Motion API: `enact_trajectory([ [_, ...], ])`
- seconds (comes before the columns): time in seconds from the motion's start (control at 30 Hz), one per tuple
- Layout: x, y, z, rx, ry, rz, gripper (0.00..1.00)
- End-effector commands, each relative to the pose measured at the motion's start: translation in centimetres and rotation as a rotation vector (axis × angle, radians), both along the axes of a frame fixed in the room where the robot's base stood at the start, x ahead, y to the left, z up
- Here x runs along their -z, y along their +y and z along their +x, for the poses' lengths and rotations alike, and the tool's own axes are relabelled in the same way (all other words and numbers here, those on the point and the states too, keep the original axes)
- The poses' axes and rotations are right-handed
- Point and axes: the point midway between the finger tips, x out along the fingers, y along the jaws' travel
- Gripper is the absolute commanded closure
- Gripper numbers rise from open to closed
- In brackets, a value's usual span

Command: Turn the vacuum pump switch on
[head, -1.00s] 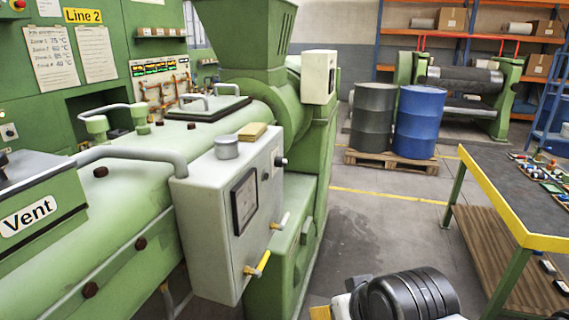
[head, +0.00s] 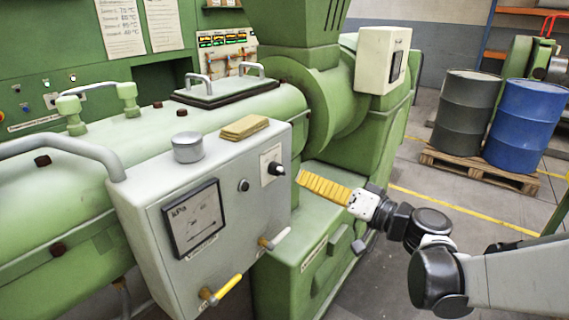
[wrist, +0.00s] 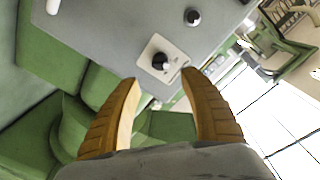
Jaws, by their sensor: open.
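The vacuum pump box is a grey cabinet (head: 140,225) on the green extruder, with a kPa gauge (head: 193,218) on its front. A black rotary switch (head: 275,168) on a white plate sits at the front's upper right. In the wrist view the switch (wrist: 160,61) lies ahead, just beyond and between the fingertips. My gripper (head: 299,178) has yellow fingers pointing left at the switch, close to it. The fingers (wrist: 160,77) are spread and empty in the wrist view. Whether they touch the plate I cannot tell.
A round black knob (head: 243,185) sits left of the switch; it also shows in the wrist view (wrist: 192,16). A metal tin (head: 187,147) and a yellow pad (head: 244,127) lie on top. Drums (head: 525,125) stand behind right.

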Motion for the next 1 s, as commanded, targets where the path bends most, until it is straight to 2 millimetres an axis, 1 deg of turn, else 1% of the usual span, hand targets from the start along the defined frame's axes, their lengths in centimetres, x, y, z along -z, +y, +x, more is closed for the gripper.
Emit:
enact_trajectory([
  [0.3,0.2,4.7,4.0,-0.005,0.002,-0.001,0.48],
  [0.5,0.1,6.8,6.0,-0.003,0.003,-0.001,0.48],
  [0.67,0.0,7.3,6.5,0.000,0.003,-0.001,0.48],
  [0.9,0.0,7.4,6.6,0.000,0.003,-0.001,0.48],
  [0.97,0.0,7.4,6.5,0.000,0.003,-0.001,0.65],
  [1.0,0.0,7.4,6.5,0.000,0.003,-0.001,0.77],
])
